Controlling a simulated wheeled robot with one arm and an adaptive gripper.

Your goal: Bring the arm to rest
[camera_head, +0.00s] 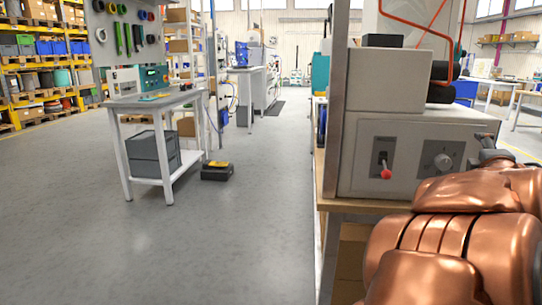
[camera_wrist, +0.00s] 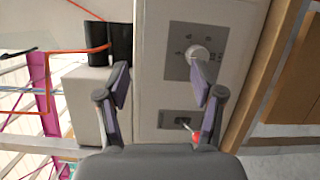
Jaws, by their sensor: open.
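My gripper (camera_wrist: 162,105) is open and empty in the wrist view, its two fingers spread apart in front of a beige machine housing (camera_wrist: 150,50). A round knob (camera_wrist: 197,57) on a grey plate shows beyond the right finger. A red-tipped lever switch (camera_wrist: 186,124) shows near the base of that finger and is partly hidden by it. In the head view my copper-coloured arm fills the lower right, in front of the machine (camera_head: 418,150). The lever switch (camera_head: 384,165) and the knob (camera_head: 441,161) are left of and behind the arm there. The gripper's fingers are not clear in the head view.
The machine stands on a wooden-topped bench (camera_head: 355,203) close on the right. A white work table (camera_head: 160,102) with a grey crate (camera_head: 153,155) stands left of centre. A black and yellow case (camera_head: 216,171) lies on the floor. The grey floor (camera_head: 240,230) between is clear.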

